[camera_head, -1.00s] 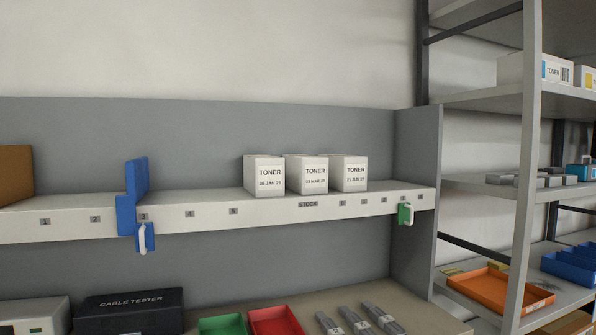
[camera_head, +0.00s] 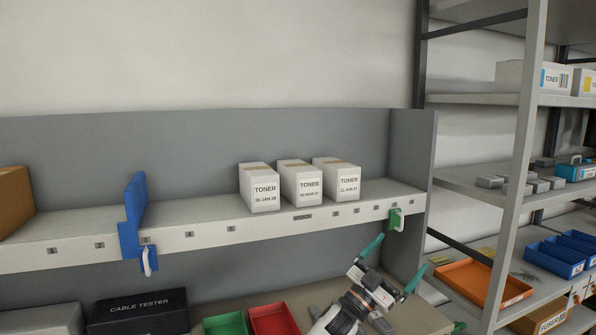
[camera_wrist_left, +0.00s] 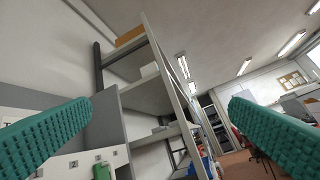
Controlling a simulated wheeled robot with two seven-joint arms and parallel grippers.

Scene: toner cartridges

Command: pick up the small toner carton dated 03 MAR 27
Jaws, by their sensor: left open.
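Three white TONER cartons stand side by side on the grey shelf (camera_head: 90,228) in the head view. The middle carton (camera_head: 302,186) has a label that reads as a MAR 27 date, its day hard to read. The left carton (camera_head: 260,190) reads JAN and the right carton (camera_head: 342,182) reads JUN. My left gripper (camera_head: 393,262) is open and empty, below and right of the cartons, in front of the shelf's lower space. Its two green fingers are spread wide in the left wrist view (camera_wrist_left: 160,138). A teal tip at the bottom edge (camera_head: 458,327) may be my right gripper.
A blue divider (camera_head: 133,220) stands on the shelf left of the cartons, and a green clip (camera_head: 395,220) hangs on its front edge at right. The side panel (camera_head: 412,165) closes the right end. Shelf room is free left of the cartons.

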